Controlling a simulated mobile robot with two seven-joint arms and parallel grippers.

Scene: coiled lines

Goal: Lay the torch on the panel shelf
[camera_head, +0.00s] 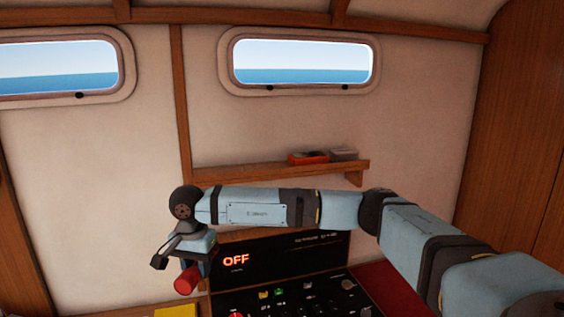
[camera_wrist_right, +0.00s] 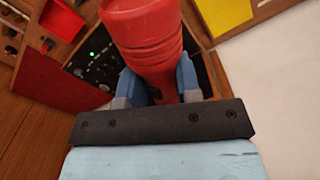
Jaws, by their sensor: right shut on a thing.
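The red torch (camera_head: 187,280) hangs below my right gripper (camera_head: 194,258) in the head view, to the left of the black control panel (camera_head: 280,252). In the right wrist view the torch (camera_wrist_right: 148,40) is a ribbed red cylinder between the two blue fingers of my right gripper (camera_wrist_right: 158,82), which is shut on it. A wooden shelf (camera_head: 240,175) with a raised lip is on the wall above the panel. A wooden ledge (camera_head: 240,235) along the panel's top is mostly hidden behind my right arm. My left gripper is not in view.
A red object (camera_head: 308,158) and a grey box (camera_head: 343,155) sit on the right part of the wall shelf; its left part looks bare. A red surface (camera_head: 392,288) lies right of the panel. A yellow item (camera_head: 177,312) is at the bottom edge. Two windows are above.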

